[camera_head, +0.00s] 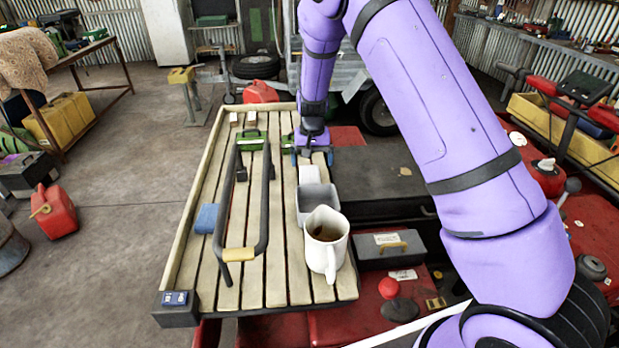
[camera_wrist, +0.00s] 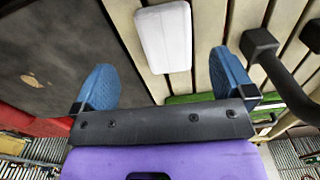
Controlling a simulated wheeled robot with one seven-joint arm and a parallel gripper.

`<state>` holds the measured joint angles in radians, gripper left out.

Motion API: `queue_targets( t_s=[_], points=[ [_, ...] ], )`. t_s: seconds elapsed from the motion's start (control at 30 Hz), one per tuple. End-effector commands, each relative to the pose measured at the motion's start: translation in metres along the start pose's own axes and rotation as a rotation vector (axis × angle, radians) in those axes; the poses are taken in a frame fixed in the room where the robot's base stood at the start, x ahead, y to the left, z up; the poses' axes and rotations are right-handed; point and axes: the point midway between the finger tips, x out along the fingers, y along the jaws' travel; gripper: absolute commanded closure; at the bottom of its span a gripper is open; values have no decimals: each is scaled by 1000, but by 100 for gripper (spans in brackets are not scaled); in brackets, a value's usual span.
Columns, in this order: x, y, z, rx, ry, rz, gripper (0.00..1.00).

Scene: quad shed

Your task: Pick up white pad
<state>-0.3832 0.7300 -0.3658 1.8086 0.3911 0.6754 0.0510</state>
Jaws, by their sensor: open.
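The white pad (camera_wrist: 163,37) is a small white block with rounded edges, lying on the wooden slats. It shows in the wrist view ahead of my gripper, and in the head view the pad (camera_head: 309,174) lies just in front of my gripper, behind a grey bin. My gripper (camera_head: 312,156) points down with its two blue fingers spread. In the wrist view my gripper (camera_wrist: 166,80) is open and empty, and the pad lies across the space between the fingers but beyond their tips. I cannot tell the exact height above it.
The slatted wooden rack (camera_head: 205,250) holds a grey bin (camera_head: 312,200), a white jug (camera_head: 325,245), a black bar handle (camera_head: 222,200), a blue sponge (camera_head: 206,218) and green items (camera_head: 251,140). A dark case (camera_head: 380,180) is on the right. A grey toolbox (camera_head: 390,247) stands near the jug.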

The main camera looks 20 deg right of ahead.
Motion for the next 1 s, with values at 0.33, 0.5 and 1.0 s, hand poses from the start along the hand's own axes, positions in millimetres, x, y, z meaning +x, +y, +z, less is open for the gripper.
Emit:
queue_targets(
  t_s=[0.33, 0.5, 1.0],
  points=[
    [28, -3, 0, 0, -1, 0, 0],
    [53, -6, -1, 0, -2, 1, 0],
    [66, -6, -1, 0, 1, -1, 34]
  ],
)
